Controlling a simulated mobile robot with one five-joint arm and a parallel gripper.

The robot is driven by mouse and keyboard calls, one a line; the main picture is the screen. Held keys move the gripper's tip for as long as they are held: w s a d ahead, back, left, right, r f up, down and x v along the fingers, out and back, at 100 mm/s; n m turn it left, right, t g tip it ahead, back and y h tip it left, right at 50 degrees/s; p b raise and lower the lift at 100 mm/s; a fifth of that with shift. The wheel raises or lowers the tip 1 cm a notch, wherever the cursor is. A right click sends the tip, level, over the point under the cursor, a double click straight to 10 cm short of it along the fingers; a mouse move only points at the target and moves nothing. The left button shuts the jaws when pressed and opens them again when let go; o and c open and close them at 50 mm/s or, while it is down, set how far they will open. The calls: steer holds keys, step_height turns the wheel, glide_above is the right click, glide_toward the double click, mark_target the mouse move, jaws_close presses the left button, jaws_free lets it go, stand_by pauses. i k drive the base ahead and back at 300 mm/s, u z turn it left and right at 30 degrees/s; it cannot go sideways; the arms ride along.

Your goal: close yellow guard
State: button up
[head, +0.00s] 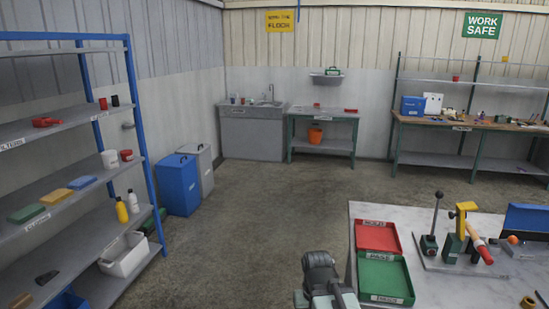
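A yellow guard (465,212) stands upright on the grey base plate (440,264) on the table at the right. A dark green block (452,248) is under and beside it. I cannot tell from here how far the guard is open. A handle with a red-orange grip (482,250) slants down just right of it. A black-knobbed lever (437,208) stands to its left. My dark grey arm shows at the bottom centre, left of the table and well apart from the guard. I cannot make out its gripper fingers or anything held.
A red tray (377,236) and a green tray (385,280) lie at the table's left side. A blue panel (526,219) stands right of the guard. Shelving (60,130) fills the left side, with a blue bin (179,184) behind. The middle floor is clear.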

mark_target(461, 214)
steer(key=u, duration=1.85)
steer(key=k, duration=0.85)
steer(key=z, duration=0.8)
steer(key=i, duration=1)
steer(key=u, duration=0.05)
